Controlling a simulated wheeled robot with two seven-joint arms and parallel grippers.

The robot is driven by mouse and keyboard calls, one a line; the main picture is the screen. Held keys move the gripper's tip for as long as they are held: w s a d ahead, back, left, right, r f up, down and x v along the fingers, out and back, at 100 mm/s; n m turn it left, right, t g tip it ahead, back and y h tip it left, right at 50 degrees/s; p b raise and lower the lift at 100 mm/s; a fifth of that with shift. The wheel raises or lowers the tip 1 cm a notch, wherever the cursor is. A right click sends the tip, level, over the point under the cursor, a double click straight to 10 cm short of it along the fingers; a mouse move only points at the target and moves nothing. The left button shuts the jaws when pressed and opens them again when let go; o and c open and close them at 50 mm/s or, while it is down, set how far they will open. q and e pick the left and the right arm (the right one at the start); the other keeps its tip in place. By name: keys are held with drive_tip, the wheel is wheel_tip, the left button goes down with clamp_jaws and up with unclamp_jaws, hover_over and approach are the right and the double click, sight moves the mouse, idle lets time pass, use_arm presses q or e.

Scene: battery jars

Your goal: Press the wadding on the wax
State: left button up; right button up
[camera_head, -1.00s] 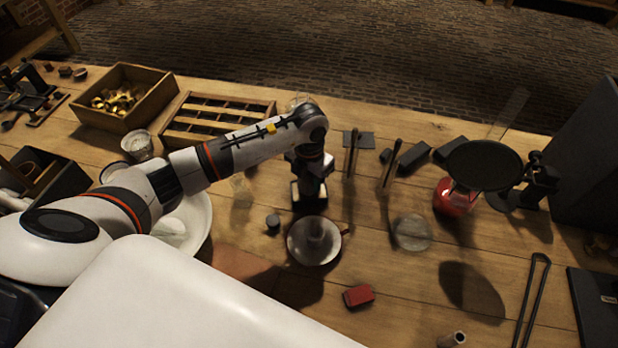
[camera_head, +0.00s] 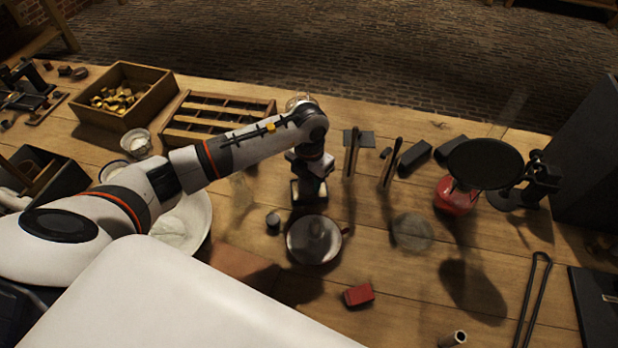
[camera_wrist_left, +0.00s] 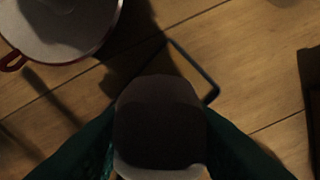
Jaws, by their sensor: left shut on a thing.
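My left gripper (camera_head: 311,190) points down at mid-table, behind the red-handled pan. In the left wrist view its green-padded fingers (camera_wrist_left: 158,150) are shut on a round, dark-topped thing (camera_wrist_left: 158,115) with a pale lower edge. I cannot tell whether this is the wadding. The shallow pan (camera_head: 292,238) has a pale inside and a grey shape in its middle. It also shows at the upper left of the left wrist view (camera_wrist_left: 60,30), apart from the held thing. I cannot make out the wax. My right gripper is not in view.
A small dark cylinder (camera_head: 273,221) stands left of the pan and a red block (camera_head: 359,295) in front. A white bowl (camera_head: 205,228) lies left. On the right are a red burner (camera_head: 455,196), a black disc (camera_head: 485,163) and tongs (camera_head: 535,300). Some front table is bare.

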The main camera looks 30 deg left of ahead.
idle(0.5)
use_arm(q)
drive_tip(key=shift+r+p, duration=2.45)
drive_tip(key=shift+r, duration=1.05)
